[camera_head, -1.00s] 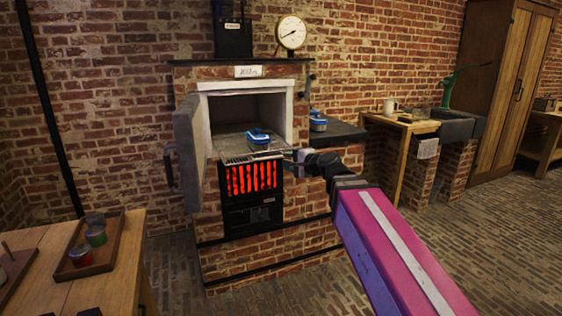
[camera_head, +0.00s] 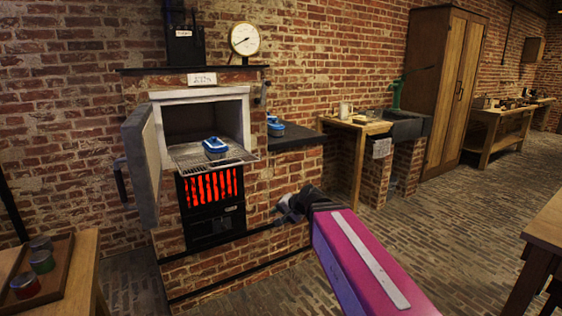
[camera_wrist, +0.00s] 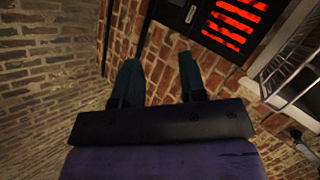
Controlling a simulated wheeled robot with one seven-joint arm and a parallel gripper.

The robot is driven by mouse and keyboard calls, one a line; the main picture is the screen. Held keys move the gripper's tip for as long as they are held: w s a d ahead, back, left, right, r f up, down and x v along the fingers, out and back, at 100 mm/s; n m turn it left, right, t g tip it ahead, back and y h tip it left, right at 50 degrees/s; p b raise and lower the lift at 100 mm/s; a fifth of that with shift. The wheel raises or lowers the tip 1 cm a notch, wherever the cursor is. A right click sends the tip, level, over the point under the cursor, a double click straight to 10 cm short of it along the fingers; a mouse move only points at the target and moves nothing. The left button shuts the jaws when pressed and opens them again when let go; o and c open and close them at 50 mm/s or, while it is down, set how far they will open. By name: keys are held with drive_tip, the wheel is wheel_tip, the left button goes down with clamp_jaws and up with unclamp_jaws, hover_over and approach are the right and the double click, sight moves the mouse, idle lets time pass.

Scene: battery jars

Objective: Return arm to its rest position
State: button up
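My gripper (camera_head: 284,208) is in front of the brick oven (camera_head: 215,259), low and to the right of its glowing red grate (camera_head: 211,187). In the wrist view my gripper (camera_wrist: 160,82) has its two fingers apart with nothing between them, only brick behind. A blue container (camera_head: 215,145) with a lighter top sits on the wire rack (camera_head: 240,157) at the oven's mouth. The oven door (camera_head: 143,166) stands open to the left.
More blue containers (camera_head: 275,128) are on the dark ledge (camera_head: 292,139) right of the oven. A wooden table with a tray of jars (camera_head: 42,261) is at lower left. Another wooden table (camera_head: 543,228) is at the right edge. Brick floor (camera_head: 430,215) between is clear.

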drive_tip(key=s+d+f+n+g+h, duration=0.2)
drive_tip(key=s+d+f+g+h, duration=0.1)
drive_tip(key=d+f, duration=0.7)
drive_tip(key=s+d+f+n+g+h, duration=0.2)
drive_tip(key=s+d+f+g+h, duration=0.1)
drive_tip(key=s+d+f, duration=0.4)
drive_tip(key=d+f+h, duration=0.1)
drive_tip(key=d+f, duration=0.2)
drive_tip(key=shift+d+h, duration=0.15)
drive_tip(key=shift+h, duration=0.25)
